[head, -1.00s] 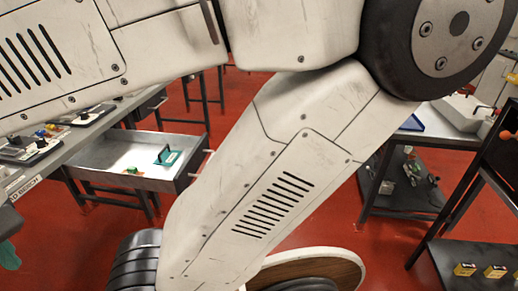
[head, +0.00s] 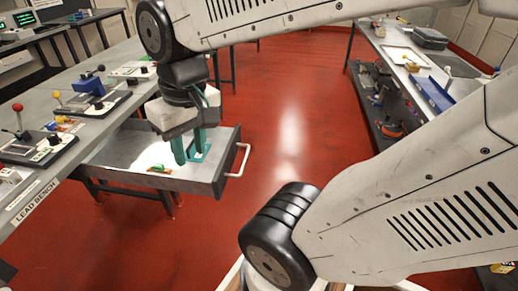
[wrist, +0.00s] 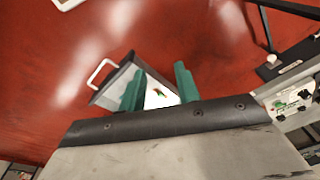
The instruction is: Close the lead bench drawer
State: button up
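The lead bench drawer (head: 130,168) is pulled out from under the lead bench (head: 60,150), on the left in the head view. Its white handle (head: 240,160) sticks out from the front panel. In the wrist view the handle (wrist: 100,73) is at upper left, beside the drawer front. My gripper (head: 189,148) points down over the drawer, near its front; whether it touches is unclear. In the wrist view my gripper (wrist: 160,90) shows two green fingers apart with nothing between them.
Lever instruments (head: 38,147) and a blue block (head: 88,86) stand on the bench top above the drawer. Another table (head: 400,50) with trays and a lower shelf is on the right. Red floor (head: 290,110) lies clear between them.

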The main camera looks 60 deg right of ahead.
jog(key=w+d+f+m, duration=0.3)
jog(key=w+d, duration=0.3)
jog(key=m, duration=0.9)
send_near(246, 156)
jog(key=shift+t+y, duration=0.3)
jog(key=shift+t, duration=0.1)
jog(key=f, duration=0.7)
jog(key=shift+w+f, duration=0.25)
jog(key=shift+f, duration=0.1)
jog(key=shift+c, duration=0.3)
grip_shut()
